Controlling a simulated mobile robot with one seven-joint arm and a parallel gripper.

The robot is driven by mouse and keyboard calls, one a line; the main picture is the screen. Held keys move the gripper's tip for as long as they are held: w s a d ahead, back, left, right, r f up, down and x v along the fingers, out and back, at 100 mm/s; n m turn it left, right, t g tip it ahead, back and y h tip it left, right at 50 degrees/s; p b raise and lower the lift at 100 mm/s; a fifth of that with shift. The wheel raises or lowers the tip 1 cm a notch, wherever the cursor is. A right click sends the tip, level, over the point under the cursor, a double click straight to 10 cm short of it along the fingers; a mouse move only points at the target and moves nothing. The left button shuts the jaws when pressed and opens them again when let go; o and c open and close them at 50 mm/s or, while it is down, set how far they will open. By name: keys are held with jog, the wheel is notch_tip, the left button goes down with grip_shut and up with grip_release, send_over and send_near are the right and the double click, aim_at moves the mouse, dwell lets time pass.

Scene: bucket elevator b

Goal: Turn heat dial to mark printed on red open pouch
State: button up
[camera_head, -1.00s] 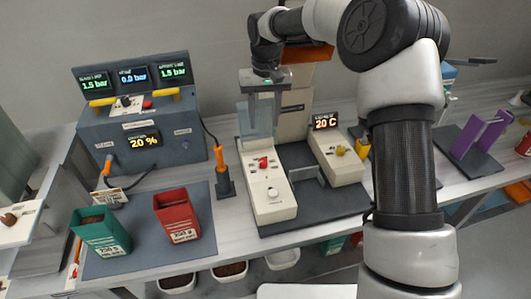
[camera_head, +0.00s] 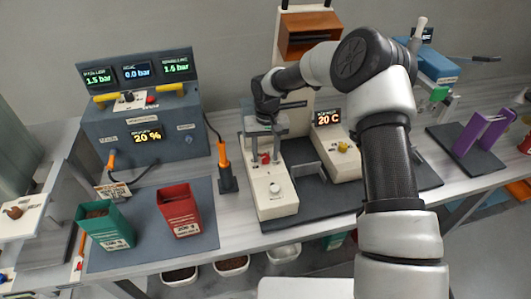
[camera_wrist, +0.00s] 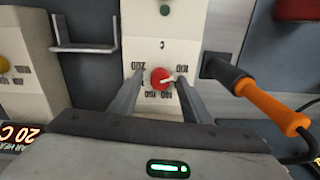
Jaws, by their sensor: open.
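The heat dial (camera_wrist: 160,78) is a small red knob with a white pointer on a cream panel, ringed by printed numbers. In the wrist view its pointer aims right, near the 100 mark. It also shows in the head view (camera_head: 264,158). My gripper (camera_wrist: 157,80) is open, with one finger on each side of the dial; the fingers appear apart from it, and contact cannot be told. In the head view my gripper (camera_head: 265,152) points down over the panel.
A green open pouch (camera_head: 104,227) stands left of the red one. An orange-handled tool (camera_head: 225,165) stands left of the panel. A display (camera_head: 327,118) reads 20 C. A yellow knob (camera_head: 342,147) is to the right.

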jog(key=c, duration=1)
jog(key=shift+c, duration=0.2)
jog(key=shift+f+m+b, duration=0.1)
jog(key=shift+m+b, duration=0.3)
jog(key=shift+b, duration=0.05)
jog(key=shift+f+m+b, duration=0.1)
jog(key=shift+m+b, duration=0.8)
jog(key=shift+m, duration=0.1)
jog(key=m+b, duration=0.3)
jog(key=m, duration=0.2)
jog(key=m+b, duration=0.1)
jog(key=m, duration=0.4)
jog(key=shift+s, duration=0.1)
jog(key=m, duration=0.4)
jog(key=shift+r+m, duration=0.2)
jog(key=shift+m, duration=0.5)
